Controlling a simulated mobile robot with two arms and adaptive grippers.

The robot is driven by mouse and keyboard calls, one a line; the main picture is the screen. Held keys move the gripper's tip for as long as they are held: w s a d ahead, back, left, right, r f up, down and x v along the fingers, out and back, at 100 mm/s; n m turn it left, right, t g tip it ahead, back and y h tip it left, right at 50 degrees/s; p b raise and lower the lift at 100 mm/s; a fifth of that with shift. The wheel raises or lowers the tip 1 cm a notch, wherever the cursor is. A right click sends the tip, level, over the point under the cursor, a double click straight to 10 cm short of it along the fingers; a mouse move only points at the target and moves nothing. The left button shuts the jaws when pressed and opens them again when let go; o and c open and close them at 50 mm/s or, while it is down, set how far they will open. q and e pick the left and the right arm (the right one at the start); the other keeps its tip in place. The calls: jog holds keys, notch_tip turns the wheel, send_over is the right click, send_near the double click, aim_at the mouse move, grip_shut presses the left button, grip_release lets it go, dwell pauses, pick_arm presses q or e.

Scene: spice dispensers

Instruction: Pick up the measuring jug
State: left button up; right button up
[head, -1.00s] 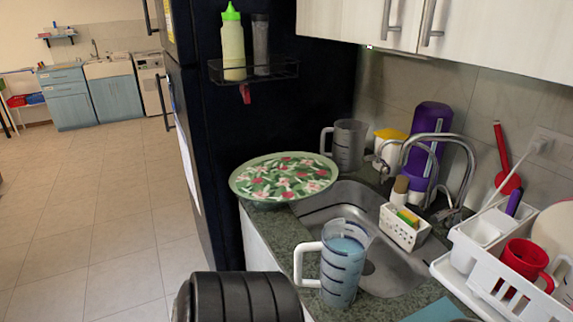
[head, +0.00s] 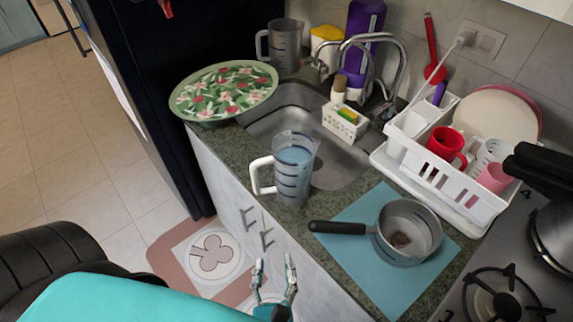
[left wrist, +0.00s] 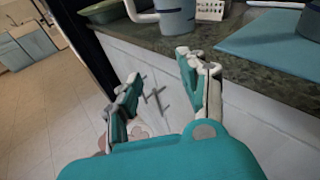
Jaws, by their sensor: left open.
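A clear measuring jug (head: 292,168) with dark markings, a white handle and bluish contents stands upright on the counter's front edge beside the sink. Its handle points left. Its lower part also shows at the top of the left wrist view (left wrist: 178,17). Another grey, see-through jug (head: 284,48) stands at the back by the dark fridge side. My left gripper (head: 274,266) is open and empty, below the counter edge in front of the cabinet and apart from the jug. Its spread fingers show in the left wrist view (left wrist: 158,75). My right gripper is not in view.
A patterned tray (head: 222,92) overhangs the counter left of the sink (head: 335,170). A pan (head: 408,232) sits on a blue mat (head: 352,262) right of the jug, its handle toward the jug. A white dish rack (head: 440,185) stands further right.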

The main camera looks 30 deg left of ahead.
pick_arm(q)
notch_tip(320, 180, up, 10)
jog(key=a+t+y, duration=0.1)
jog(key=a+y, duration=0.2)
jog(key=b, duration=0.2)
send_near(254, 177)
jog(key=x, duration=0.5)
jog(key=shift+s+a+r, duration=0.1)
jog(key=shift+s+a, duration=0.05)
jog(key=shift+w+a, duration=0.15)
jog(key=shift+w, duration=0.1)
jog(key=shift+w+a+b, duration=0.25)
jog(key=shift+w+b, duration=0.05)
jog(key=shift+w, duration=0.25)
jog(key=b+x, duration=0.1)
jog(key=x, duration=0.2)
jog(key=shift+w, duration=0.35)
jog(key=shift+w+a+f, duration=0.25)
jog(key=shift+w, duration=0.05)
jog(key=shift+s, duration=0.1)
